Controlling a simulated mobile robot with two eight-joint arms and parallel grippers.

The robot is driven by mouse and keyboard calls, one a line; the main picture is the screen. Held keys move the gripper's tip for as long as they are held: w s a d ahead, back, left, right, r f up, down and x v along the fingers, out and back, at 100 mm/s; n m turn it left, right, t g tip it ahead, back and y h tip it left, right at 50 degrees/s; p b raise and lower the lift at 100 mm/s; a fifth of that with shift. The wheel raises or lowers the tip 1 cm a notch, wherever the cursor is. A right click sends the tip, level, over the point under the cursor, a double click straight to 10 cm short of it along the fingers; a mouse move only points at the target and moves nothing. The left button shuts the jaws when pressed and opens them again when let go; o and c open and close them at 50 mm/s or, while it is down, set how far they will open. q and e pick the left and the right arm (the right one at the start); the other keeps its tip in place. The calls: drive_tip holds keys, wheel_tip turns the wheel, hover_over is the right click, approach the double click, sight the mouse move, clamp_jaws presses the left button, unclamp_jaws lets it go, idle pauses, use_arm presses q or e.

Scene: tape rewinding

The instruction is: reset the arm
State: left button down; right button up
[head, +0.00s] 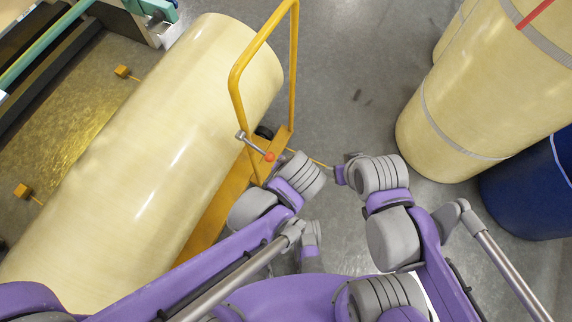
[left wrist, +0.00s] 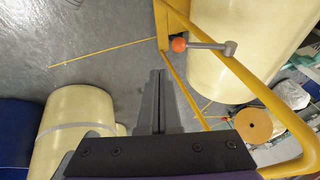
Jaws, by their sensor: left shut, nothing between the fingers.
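My left gripper (left wrist: 158,76) shows in the left wrist view with its narrow grey fingers together and empty. To its right, apart from it in the picture, is a metal lever (left wrist: 210,46) with a red knob (left wrist: 179,44). In the head view my purple and grey left arm (head: 290,185) ends just below this lever (head: 249,143) and its red knob (head: 269,157). I cannot make out the left fingertips there. My right arm (head: 383,190) is bent to the right of it. Its gripper's fingers cannot be made out.
A yellow cart (head: 222,205) with a tall handle frame (head: 237,88) stands beside a large cream roll (head: 150,160). More cream rolls (head: 455,115) and a dark blue cylinder (head: 530,190) stand on the right. Grey floor (head: 350,60) lies open between them.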

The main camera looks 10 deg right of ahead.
idle(0.3)
use_arm(q)
drive_tip(key=s+a+r+n, duration=0.2)
drive_tip(key=a+n, duration=0.2)
drive_tip(key=a, duration=0.7)
drive_tip(key=s+a+r+n, duration=0.2)
drive_tip(key=a+n, duration=0.2)
drive_tip(key=a, duration=0.7)
wheel_tip(320, 180, up, 13)
drive_tip(key=w+p, duration=0.2)
drive_tip(key=p, duration=1)
drive_tip(key=shift+w+a, duration=0.25)
use_arm(e)
wheel_tip(320, 180, up, 13)
drive_tip(key=w, duration=0.2)
drive_tip(key=shift+r+t, duration=0.2)
drive_tip(key=shift+t, duration=0.1)
drive_tip(key=shift+c, duration=0.7)
use_arm(q)
drive_tip(key=shift+s, duration=0.2)
use_arm(e)
drive_tip(key=shift+a, duration=0.1)
drive_tip(key=shift+c, duration=0.2)
